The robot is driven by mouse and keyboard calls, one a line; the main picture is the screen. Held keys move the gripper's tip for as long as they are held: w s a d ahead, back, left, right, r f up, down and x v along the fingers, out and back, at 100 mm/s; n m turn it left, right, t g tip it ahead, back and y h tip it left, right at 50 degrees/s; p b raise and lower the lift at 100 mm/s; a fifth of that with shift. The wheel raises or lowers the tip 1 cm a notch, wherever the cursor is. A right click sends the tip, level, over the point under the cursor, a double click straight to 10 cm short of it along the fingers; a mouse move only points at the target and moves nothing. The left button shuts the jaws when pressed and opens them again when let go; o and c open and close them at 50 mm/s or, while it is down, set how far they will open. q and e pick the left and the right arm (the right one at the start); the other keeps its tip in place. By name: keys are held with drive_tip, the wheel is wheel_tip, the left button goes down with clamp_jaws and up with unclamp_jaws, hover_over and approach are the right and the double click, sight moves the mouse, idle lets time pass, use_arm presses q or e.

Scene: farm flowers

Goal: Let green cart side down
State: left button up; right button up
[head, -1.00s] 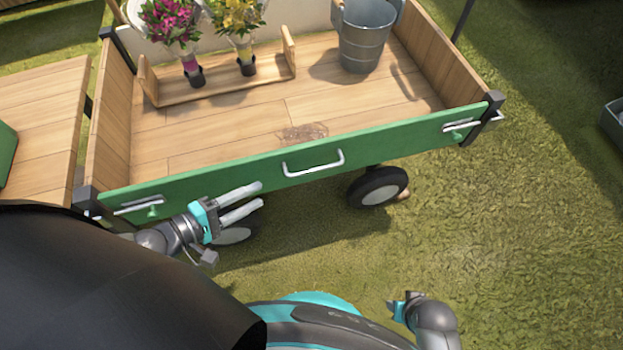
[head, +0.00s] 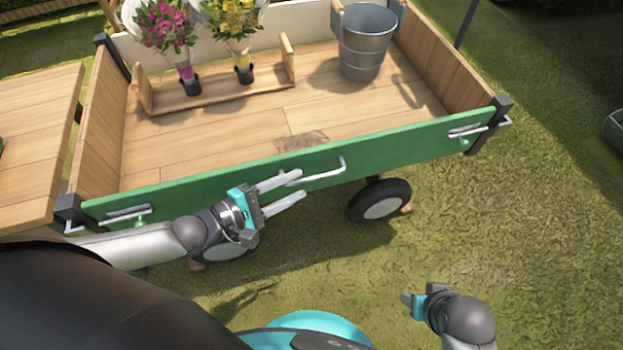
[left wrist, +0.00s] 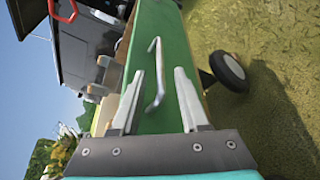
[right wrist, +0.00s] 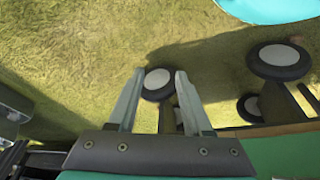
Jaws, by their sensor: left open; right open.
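The green cart side (head: 400,152) stands upright along the near edge of the wooden cart. Its white handle (head: 342,166) is at the middle, partly hidden behind my left fingers. A metal latch sits at each end of the side, the left latch (head: 128,211) and the right latch (head: 466,130). My left gripper (head: 303,184) is open in front of the side, close to the handle's left end. In the left wrist view the handle (left wrist: 155,75) shows between and beyond the two open fingers. My right gripper (right wrist: 157,75) is open and empty over the grass, with cart wheels beyond it.
On the cart bed (head: 220,135) stand a wooden rack (head: 215,97) with two bouquets (head: 166,27) and a metal bucket (head: 364,45). A wooden table (head: 35,130) is at the left. Grass (head: 540,230) in front and to the right is clear.

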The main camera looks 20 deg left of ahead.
sight(304, 182)
use_arm(q)
drive_tip(key=b+x, duration=0.1)
drive_tip(key=x, duration=0.2)
drive_tip(key=shift+w+d+f, duration=0.15)
drive_tip(key=shift+w+d, duration=0.05)
drive_tip(key=shift+w, duration=0.05)
drive_tip(key=shift+x, duration=0.8)
use_arm(e)
drive_tip(key=shift+t, duration=0.3)
drive_tip(key=shift+w+r, duration=0.2)
drive_tip(key=shift+r, duration=0.8)
drive_tip(key=shift+w+r, duration=0.15)
drive_tip(key=shift+r, duration=0.85)
use_arm(q)
clamp_jaws()
